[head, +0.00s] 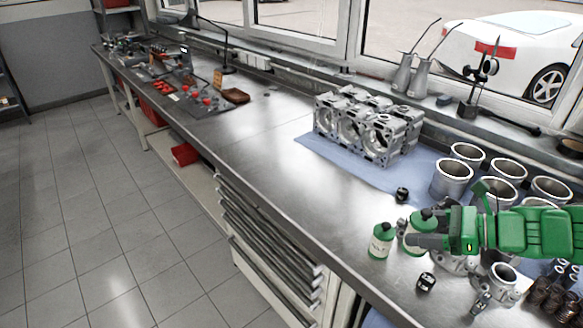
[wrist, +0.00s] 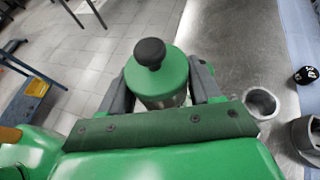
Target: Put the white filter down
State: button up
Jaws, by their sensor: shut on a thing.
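My gripper (head: 414,241) is shut on a white filter (head: 419,228) with a green top and a black knob. The filter is upright, near the front part of the metal workbench (head: 268,150). In the wrist view its green top and black knob (wrist: 156,72) show between the two fingers of my gripper (wrist: 165,90). The fingers hide part of its body, and I cannot tell whether its base touches the bench. A second, similar white filter (head: 381,243) stands upright on the bench just left of the held one.
Small black caps (head: 402,194) (head: 426,282) lie close by. Metal cylinder liners (head: 452,180) stand behind and to the right. An engine block (head: 366,128) sits on a blue mat (head: 318,148). The bench left of the filters is clear up to its front edge.

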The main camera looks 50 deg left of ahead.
jog(key=s+a+n+g+h, duration=0.1)
jog(key=s+a, duration=0.2)
jog(key=a, duration=0.6)
jog(key=s+a+n+g, duration=0.1)
jog(key=s+a, duration=0.2)
jog(key=a, duration=0.6)
jog(key=shift+w+a+f, duration=1.5)
jog(key=shift+a+f, duration=0.05)
jog(key=shift+a, duration=0.15)
jog(key=shift+w+a+f, duration=1.45)
jog(key=shift+a+f, duration=0.05)
jog(key=shift+a, duration=0.2)
jog(key=shift+w+a+f, duration=1.5)
jog(key=shift+a+f, duration=0.05)
jog(key=shift+a, duration=0.15)
jog(key=shift+w+a+f, duration=0.1)
jog(key=shift+f, duration=1.6)
jog(key=shift+f, duration=0.15)
jog(key=o, duration=1.1)
jog(key=shift+o, duration=0.2)
